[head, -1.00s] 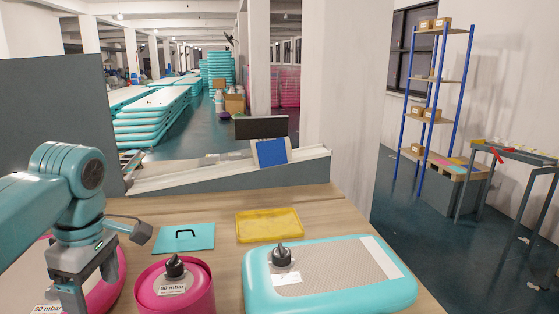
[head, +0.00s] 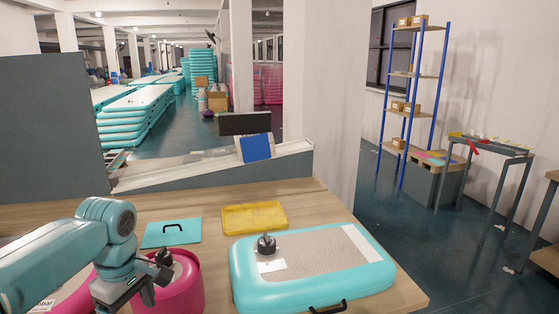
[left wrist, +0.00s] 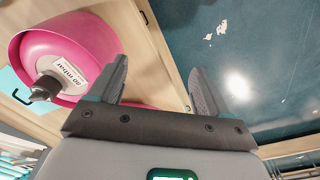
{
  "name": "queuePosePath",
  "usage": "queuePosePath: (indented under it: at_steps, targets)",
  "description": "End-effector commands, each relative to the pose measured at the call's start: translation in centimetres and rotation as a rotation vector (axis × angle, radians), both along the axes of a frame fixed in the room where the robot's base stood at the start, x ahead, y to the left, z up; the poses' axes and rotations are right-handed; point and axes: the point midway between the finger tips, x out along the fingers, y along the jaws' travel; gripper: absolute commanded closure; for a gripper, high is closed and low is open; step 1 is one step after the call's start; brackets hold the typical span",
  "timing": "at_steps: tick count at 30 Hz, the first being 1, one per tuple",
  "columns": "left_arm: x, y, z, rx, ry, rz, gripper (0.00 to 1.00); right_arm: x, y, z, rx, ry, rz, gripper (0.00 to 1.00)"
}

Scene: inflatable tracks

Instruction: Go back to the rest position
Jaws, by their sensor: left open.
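My left arm comes in from the left in the head view. Its gripper (head: 123,289) hangs low in front of the pink cylinder (head: 184,288), partly overlapping it. In the left wrist view my left gripper (left wrist: 158,72) is open, with nothing between its two dark fingers. The pink cylinder (left wrist: 62,62) shows there at the left, beside the left finger, with its label and black valve; I cannot tell whether they touch. My right gripper is in neither view.
A teal inflatable (head: 300,295) with a black valve lies on the wooden table (head: 330,200). Behind are a yellow tray (head: 254,217) and a teal plate (head: 171,233) with a black handle. A blue-framed shelf (head: 410,100) stands right. Floor right of the table is open.

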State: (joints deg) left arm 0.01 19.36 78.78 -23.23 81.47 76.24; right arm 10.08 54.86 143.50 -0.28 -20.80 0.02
Motion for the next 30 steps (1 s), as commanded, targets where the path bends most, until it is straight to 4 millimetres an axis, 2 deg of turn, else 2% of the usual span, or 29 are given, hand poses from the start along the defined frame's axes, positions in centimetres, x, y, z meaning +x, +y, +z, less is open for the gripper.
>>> queuePosePath:
  at_steps: [5,8,10,13,15,18,21,24,27,30]
  targets:
    - [1.2,-3.1,-7.5,-0.068,0.009,-0.212,0.23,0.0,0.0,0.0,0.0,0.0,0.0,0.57]
    - [1.0,-5.8,-13.5,-0.131,0.006,-0.367,0.23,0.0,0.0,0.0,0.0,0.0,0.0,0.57]
    - [0.0,-8.2,-18.7,-0.189,-0.006,-0.495,0.23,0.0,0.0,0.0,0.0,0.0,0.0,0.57]
    - [-3.0,-11.8,-25.8,-0.273,-0.042,-0.666,0.23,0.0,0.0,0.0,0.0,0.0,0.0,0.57]
    - [-6.2,-14.1,-30.2,-0.32,-0.075,-0.774,0.23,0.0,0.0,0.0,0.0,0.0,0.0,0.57]
    - [-11.2,-16.4,-34.6,-0.355,-0.12,-0.898,0.23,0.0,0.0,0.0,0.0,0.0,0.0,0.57]
    - [-15.4,-17.7,-37.0,-0.355,-0.153,-0.989,0.23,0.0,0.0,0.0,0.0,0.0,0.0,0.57]
    - [-18.2,-18.1,-38.0,-0.342,-0.17,-1.05,0.23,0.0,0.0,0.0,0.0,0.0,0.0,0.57]
    - [-19.5,-18.3,-38.3,-0.33,-0.178,-1.083,0.23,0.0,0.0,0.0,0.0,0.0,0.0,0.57]
    - [-19.8,-18.3,-38.4,-0.324,-0.183,-1.094,0.23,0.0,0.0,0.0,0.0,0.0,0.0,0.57]
